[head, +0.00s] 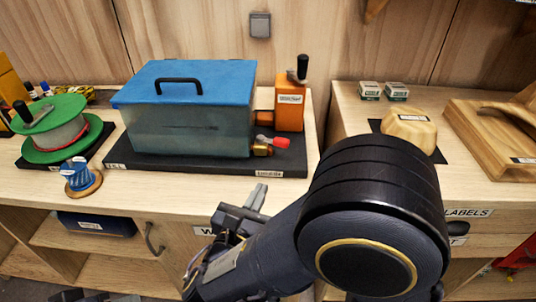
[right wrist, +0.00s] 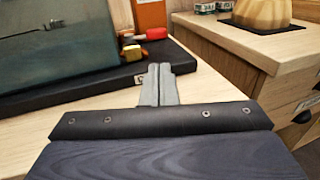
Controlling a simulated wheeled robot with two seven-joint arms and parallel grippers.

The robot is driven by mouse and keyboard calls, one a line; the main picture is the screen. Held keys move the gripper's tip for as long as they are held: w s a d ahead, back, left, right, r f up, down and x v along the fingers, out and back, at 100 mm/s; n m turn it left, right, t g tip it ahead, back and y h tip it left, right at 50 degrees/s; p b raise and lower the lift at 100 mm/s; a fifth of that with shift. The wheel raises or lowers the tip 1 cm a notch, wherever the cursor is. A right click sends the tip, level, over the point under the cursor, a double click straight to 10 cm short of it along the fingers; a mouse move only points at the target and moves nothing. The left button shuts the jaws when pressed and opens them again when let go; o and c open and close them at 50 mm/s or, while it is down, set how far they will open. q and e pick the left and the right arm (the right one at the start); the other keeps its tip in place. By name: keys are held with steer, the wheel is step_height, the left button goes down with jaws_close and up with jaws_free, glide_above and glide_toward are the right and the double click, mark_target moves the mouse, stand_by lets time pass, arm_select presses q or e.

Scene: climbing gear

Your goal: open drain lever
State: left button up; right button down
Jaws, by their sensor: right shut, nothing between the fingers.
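The drain lever (head: 272,141) is a small red handle on a brass valve (head: 262,151) at the lower right front of the blue-lidded tank (head: 190,130). It lies roughly sideways. In the right wrist view the red lever (right wrist: 156,33) sits above and beyond the fingertips, beside the brass valve (right wrist: 132,52). My right gripper (head: 260,190) is shut and empty, in front of the tank's black base and apart from the lever. Its closed fingers also show in the right wrist view (right wrist: 159,72). Dark grey parts at the head view's bottom left may be my left gripper; its jaws cannot be made out.
An orange box (head: 290,106) with a black-handled lever stands right of the tank. A green spool (head: 58,130) and a blue thread reel (head: 80,178) stand left. A higher wooden counter (head: 345,105) rises at right. Bare bench top lies before the black base (head: 215,168).

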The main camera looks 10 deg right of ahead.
mark_target(284, 145)
steer(key=x, duration=1.3)
steer(key=shift+w+r, duration=0.2)
steer(key=shift+w, duration=0.3)
steer(key=shift+w+d, duration=0.5)
steer(key=shift+d, duration=0.4)
steer(key=shift+a, duration=0.1)
